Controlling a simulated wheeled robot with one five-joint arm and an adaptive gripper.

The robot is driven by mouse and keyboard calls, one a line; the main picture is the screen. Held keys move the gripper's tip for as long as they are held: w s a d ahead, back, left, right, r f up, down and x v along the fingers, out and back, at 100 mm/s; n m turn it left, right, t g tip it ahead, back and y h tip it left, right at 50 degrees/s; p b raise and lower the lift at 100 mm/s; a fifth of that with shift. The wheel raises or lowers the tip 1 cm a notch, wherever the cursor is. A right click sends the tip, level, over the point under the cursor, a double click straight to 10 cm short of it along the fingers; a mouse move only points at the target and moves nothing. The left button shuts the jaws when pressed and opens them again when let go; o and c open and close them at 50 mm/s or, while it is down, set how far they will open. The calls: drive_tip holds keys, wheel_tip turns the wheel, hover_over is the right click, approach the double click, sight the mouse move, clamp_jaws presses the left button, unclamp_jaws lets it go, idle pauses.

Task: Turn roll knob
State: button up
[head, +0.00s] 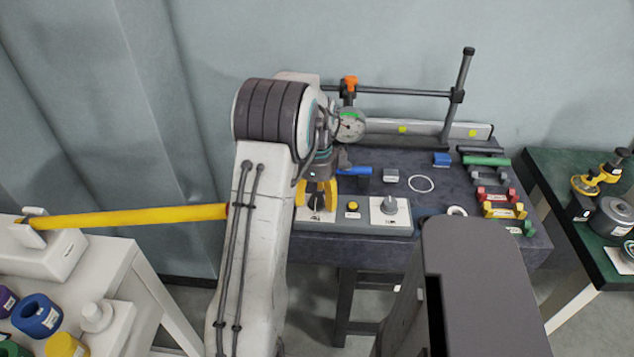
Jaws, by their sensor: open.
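A control strip (370,229) runs along the front edge of the dark table. It carries a dark knob (316,203) on a white plate at its left, a yellow button (353,206) in the middle and a grey knob (390,206) on a white plate at its right. The plate labels are too small to read, so I cannot tell which knob is the roll knob. My gripper (316,196) has yellow fingers and points down over the left knob. The fingers are open, one on each side of it. Whether they touch it is unclear. My arm hides the strip's left end.
A dial gauge (350,125) hangs from a bar behind my gripper. A white ring (421,184), a blue block (441,159) and several coloured blocks lie on the table (340,247). A yellow bar (130,217) extends at left. A green-topped table (560,170) stands at right.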

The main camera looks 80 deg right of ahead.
sight(317, 198)
wheel_tip(317, 198, up, 12)
drive_tip(key=shift+f, duration=0.25)
idle(0.3)
idle(0.8)
